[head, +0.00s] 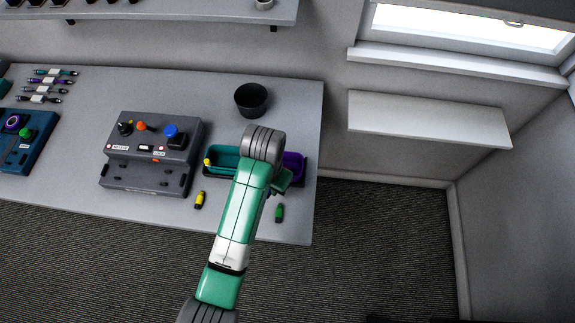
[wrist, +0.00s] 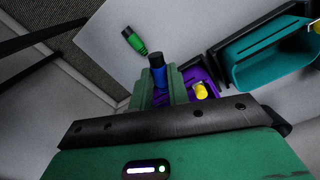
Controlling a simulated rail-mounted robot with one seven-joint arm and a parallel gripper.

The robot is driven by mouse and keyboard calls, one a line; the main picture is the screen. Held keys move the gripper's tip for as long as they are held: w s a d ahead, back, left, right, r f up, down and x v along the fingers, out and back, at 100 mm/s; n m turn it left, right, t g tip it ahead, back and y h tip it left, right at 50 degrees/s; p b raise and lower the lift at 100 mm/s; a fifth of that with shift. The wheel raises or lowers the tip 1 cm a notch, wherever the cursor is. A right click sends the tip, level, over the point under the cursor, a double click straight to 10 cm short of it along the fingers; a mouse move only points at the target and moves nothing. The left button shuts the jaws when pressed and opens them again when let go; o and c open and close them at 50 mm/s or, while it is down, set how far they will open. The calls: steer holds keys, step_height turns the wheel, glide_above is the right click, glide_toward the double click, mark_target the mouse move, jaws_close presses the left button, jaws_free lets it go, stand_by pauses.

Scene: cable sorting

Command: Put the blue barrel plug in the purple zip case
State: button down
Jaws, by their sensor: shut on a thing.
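The blue barrel plug (wrist: 158,72) is held between the fingers of my gripper (wrist: 163,88), its dark end pointing away from the wrist camera. In the head view my gripper (head: 281,181) is at the front of the purple zip case (head: 296,164), mostly behind my arm. The purple case also shows in the wrist view (wrist: 197,76), open, just right of the fingers and partly hidden by them. A yellow plug (wrist: 202,91) appears inside it. I cannot tell how high the blue plug is above the case.
A teal case (head: 222,156) stands left of the purple one. A green plug (head: 279,213) and a yellow plug (head: 199,201) lie near the table's front edge. A grey control box (head: 150,180) is further left. A black cup (head: 251,100) stands behind. The table (head: 295,105) is bare at back right.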

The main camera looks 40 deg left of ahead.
mark_target(290, 163)
steer(key=w+a, duration=0.1)
steer(key=w, duration=0.2)
steer(key=w+b, duration=0.1)
steer(key=w, duration=0.2)
steer(key=w+a+f+b, duration=0.1)
steer(key=w, duration=0.3)
steer(key=shift+w+a, duration=0.1)
steer(key=shift+a, duration=0.25)
steer(key=f, duration=0.1)
steer(key=f+b, duration=0.1)
steer(key=f, duration=0.1)
steer(key=shift+w+a, duration=0.1)
steer(key=shift+w, duration=0.1)
steer(key=shift+s+f, duration=0.1)
steer(key=shift+f, duration=0.25)
steer(key=shift+r, duration=0.1)
steer(key=shift+f, duration=0.7)
steer(key=c, duration=1.6)
jaws_free()
step_height(290, 163, up, 13)
steer(key=shift+r+p, duration=0.2)
steer(key=shift+p, duration=0.95)
